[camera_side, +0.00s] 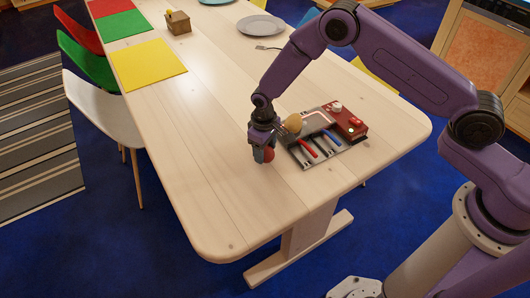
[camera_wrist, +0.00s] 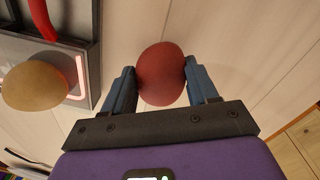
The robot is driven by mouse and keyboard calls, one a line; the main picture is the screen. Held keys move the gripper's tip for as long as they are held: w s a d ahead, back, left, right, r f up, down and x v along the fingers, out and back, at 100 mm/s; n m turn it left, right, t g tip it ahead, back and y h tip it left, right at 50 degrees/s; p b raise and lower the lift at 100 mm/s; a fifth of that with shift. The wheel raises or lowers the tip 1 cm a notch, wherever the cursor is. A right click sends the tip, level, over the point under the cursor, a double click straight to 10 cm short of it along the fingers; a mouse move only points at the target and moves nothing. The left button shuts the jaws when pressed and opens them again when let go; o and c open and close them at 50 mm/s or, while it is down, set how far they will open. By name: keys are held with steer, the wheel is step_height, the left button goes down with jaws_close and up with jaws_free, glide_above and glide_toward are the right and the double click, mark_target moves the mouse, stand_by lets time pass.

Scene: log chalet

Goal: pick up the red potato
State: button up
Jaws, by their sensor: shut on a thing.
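The red potato (camera_wrist: 160,75) is a smooth, dull-red oval. It sits between the two fingers of my gripper (camera_wrist: 162,84) in the wrist view, with a finger touching it on each side. In the side view my gripper (camera_side: 264,152) points down over the wooden table, and the red potato (camera_side: 268,156) shows partly at its fingertips, low by the tabletop. I cannot tell whether the potato touches the table.
A tan potato-like object (camera_wrist: 36,86) sits by a grey tray (camera_side: 327,150) with red and blue tools and a red box (camera_side: 345,122). Plates (camera_side: 261,25), a fork and coloured mats (camera_side: 147,64) lie farther back. The table's front is clear.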

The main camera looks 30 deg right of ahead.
steer(key=s+d+r, duration=0.1)
steer(key=s+r, duration=0.3)
steer(key=r, duration=0.3)
steer(key=shift+s+d+r, duration=0.15)
steer(key=shift+s+d, duration=0.25)
steer(key=s+d+r, duration=0.1)
steer(key=s, duration=0.1)
steer(key=s+d+r, duration=0.1)
steer(key=s, duration=0.1)
steer(key=s+r, duration=0.1)
steer(key=s, duration=0.2)
steer(key=shift+s+d+r, duration=0.1)
steer(key=shift+d, duration=0.3)
steer(key=w+d+r+m, duration=0.1)
steer(key=d+r+m, duration=0.2)
steer(key=d, duration=0.5)
steer(key=d+r+m, duration=0.2)
steer(key=d, duration=0.7)
glide_above(317, 118)
steer(key=f, duration=0.8)
steer(key=shift+s+f, duration=0.2)
steer(key=shift+s, duration=0.15)
steer(key=shift+w+f, duration=0.5)
steer(key=shift+f, duration=1.55)
